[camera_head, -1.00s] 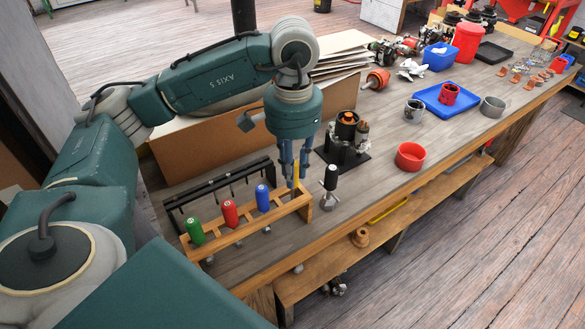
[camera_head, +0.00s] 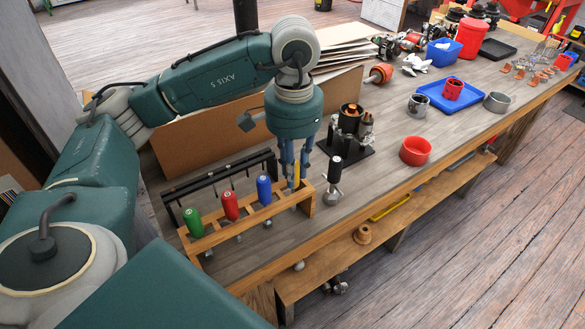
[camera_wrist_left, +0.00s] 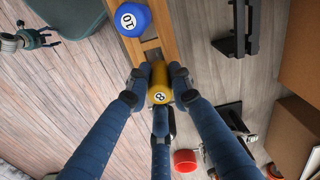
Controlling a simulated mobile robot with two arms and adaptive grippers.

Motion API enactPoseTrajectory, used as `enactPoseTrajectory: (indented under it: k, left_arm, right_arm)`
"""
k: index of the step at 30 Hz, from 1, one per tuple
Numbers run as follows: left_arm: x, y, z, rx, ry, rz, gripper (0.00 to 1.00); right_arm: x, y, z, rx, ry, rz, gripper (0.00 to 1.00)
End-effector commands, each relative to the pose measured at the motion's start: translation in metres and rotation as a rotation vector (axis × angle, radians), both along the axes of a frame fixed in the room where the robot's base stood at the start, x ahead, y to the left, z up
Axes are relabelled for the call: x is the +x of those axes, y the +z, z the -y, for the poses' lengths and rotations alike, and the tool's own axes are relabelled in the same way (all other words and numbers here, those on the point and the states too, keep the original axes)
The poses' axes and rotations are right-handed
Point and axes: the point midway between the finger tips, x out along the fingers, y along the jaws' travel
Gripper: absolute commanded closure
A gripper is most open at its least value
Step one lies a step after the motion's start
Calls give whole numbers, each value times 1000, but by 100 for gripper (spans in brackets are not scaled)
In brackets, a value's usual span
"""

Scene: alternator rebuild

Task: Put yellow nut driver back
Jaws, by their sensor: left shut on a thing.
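The yellow nut driver (camera_head: 296,172) is upright at the right end of the wooden rack (camera_head: 221,232). In the left wrist view its yellow handle (camera_wrist_left: 160,88), marked 8, sits between the fingers, over the end of the rack. My left gripper (camera_head: 295,176) points straight down and is shut on this handle. The fingers partly hide the handle, and its lower shaft cannot be made out. Green (camera_head: 194,223), red (camera_head: 230,206) and blue (camera_head: 264,189) nut drivers stand in the rack to the left. My right gripper is not in view.
A black-handled tool (camera_head: 334,175) stands just right of the rack. A black stand with cylinders (camera_head: 346,140) is behind it, and a black rail rack (camera_head: 215,186) is behind the wooden rack. A red bowl (camera_head: 415,151) stands farther right. The bench front is fairly clear.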

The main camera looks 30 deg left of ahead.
Motion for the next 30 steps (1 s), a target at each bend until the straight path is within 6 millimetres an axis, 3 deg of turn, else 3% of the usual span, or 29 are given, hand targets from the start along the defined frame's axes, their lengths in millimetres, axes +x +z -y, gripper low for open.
enactPoseTrajectory:
  k: [5,6,9,16,20,30]
  left_arm:
    - [0,-4,0,0,0,1,100]
    - [0,-4,0,0,0,1,77]
    - [0,-4,0,0,0,1,57]
    - [0,-4,0,0,0,0,57]
    - [0,0,0,0,0,1,57]
    - [1,49,-1,-2,-1,5,57]
  right_arm:
    - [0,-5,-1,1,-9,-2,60]
    - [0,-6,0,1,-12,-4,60]
    - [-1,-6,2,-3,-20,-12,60]
    - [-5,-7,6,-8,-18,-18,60]
    - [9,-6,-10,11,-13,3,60]
    - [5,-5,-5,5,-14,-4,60]
